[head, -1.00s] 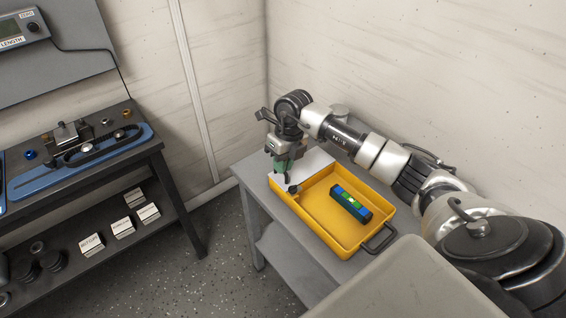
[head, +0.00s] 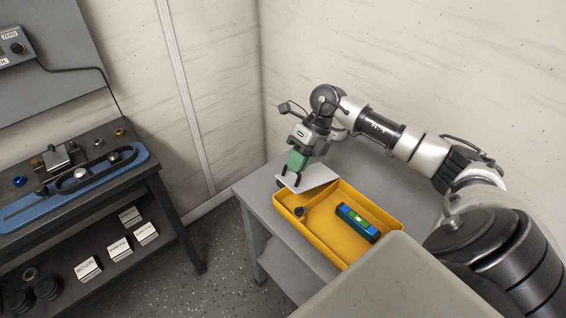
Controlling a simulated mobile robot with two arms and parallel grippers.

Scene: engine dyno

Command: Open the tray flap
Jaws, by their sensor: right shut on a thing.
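The yellow tray (head: 347,257) sits on the grey table. Its white flap (head: 318,177) is at the tray's far left end, swung up and away so that this end of the tray shows uncovered. My right gripper (head: 291,184) points down at the flap's left edge, its dark fingers shut on the flap. The exact contact is small and partly hidden by the fingers. A blue and green block (head: 357,222) lies inside the tray, and a small dark round piece (head: 299,211) shows at its left corner. My left gripper is not in view.
The grey table (head: 262,205) has bare room left of the tray and behind it. Walls close off the back. A dark workbench (head: 150,168) with a blue fixture (head: 75,186) stands at left, with white boxes (head: 119,249) on its shelf.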

